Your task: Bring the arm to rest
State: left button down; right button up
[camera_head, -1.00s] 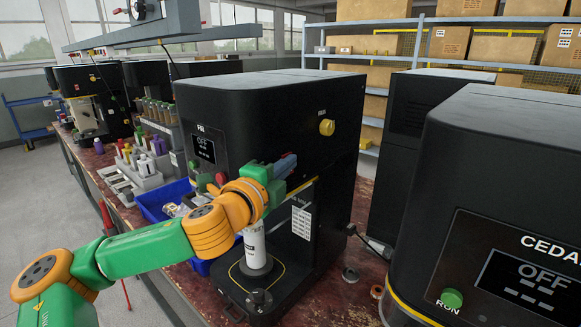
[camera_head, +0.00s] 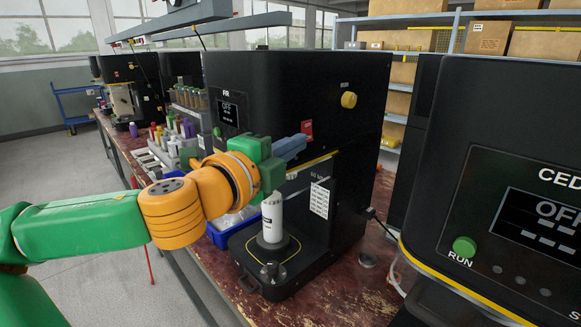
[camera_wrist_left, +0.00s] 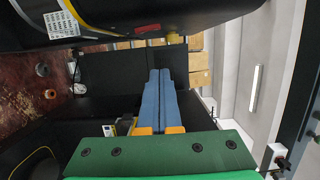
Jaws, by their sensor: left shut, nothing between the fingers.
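My left arm comes in from the left in the head view, green and orange. Its gripper (camera_head: 291,147) has blue-grey fingers in front of the black seamer marked FIR (camera_head: 285,85). The fingers lie side by side, shut and empty, and they also show in the left wrist view (camera_wrist_left: 163,100). A white can (camera_head: 272,217) stands upright on the seamer's round base plate, below and apart from the gripper. My right gripper is in neither view.
A second black seamer marked CEDAR (camera_head: 490,120) with a green RUN button (camera_head: 464,246) stands close at the right. A blue bin (camera_head: 222,238) sits behind my forearm. Shelves with boxes (camera_head: 487,33) stand at the back. Open floor (camera_head: 60,170) lies at the left.

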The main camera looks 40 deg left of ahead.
pick_arm(q)
jog(key=w+d+f+n+g+h, duration=0.1)
jog(key=d+f+n+g, duration=0.15)
jog(key=f, duration=0.75)
jog(key=d+f+n+g+h, duration=0.15)
jog(key=d+f, duration=0.25)
jog(key=f, duration=0.6)
jog(key=w+d+f+n+g+h, duration=0.1)
jog(key=d+f+n+g, duration=0.15)
jog(key=f, duration=0.75)
jog(key=s+d+f+n+g, duration=0.3)
jog(key=s+f+n+g, duration=0.1)
jog(key=s+f, duration=0.45)
jog(key=s+d+f+n+g, duration=0.3)
jog(key=s+f+n+g, duration=0.1)
jog(key=s+f, duration=0.5)
jog(key=s+f+g, duration=0.1)
jog(key=s+f, duration=0.1)
jog(key=f, duration=0.7)
jog(key=s+f, duration=0.2)
jog(key=f, duration=0.7)
jog(key=s+a+f+g, duration=0.1)
jog(key=s+a+f, duration=0.1)
jog(key=s+f, duration=0.6)
jog(key=s+m, duration=0.1)
jog(key=s, duration=0.2)
jog(key=shift+a+f+y, duration=0.15)
jog(key=shift+a+y, duration=0.2)
jog(key=shift+a, duration=0.05)
